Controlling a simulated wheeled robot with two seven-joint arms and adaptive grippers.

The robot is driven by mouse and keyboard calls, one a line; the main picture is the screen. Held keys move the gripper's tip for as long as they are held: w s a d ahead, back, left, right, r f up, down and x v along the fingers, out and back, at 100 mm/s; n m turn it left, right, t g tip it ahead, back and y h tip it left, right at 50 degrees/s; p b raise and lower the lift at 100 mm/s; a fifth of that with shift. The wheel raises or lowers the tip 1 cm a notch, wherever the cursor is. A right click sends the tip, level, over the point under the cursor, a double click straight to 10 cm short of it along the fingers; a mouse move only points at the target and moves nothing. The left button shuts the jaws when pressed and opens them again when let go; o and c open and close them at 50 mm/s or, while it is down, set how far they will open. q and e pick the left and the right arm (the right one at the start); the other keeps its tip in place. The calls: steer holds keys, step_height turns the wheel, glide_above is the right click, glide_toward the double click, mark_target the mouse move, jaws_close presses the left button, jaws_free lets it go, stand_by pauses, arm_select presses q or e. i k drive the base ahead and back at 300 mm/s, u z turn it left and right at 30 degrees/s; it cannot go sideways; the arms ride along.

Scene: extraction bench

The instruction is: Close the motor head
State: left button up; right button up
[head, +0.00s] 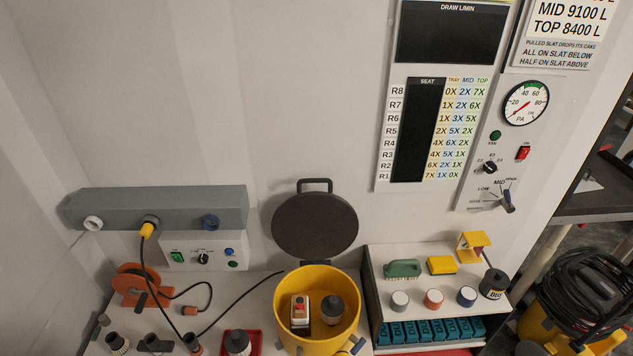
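The motor head (315,226) looks to be the dark round lid with a bar handle on top. It stands open, tilted up behind the yellow drum (288,335), joined at the drum's back rim by a small hinge. The open drum shows a pale block with a red part (300,310) and a dark round canister (332,309) inside. Neither of my grippers is in view.
A shelf (375,290) with caps, a green tool (402,268) and a yellow block (442,265) stands close right of the drum. A red tray with a jar (238,342), several fittings and an orange reel (140,284) with black cable lie left.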

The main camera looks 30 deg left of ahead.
mark_target(310, 226)
steer(key=u, duration=1.25)
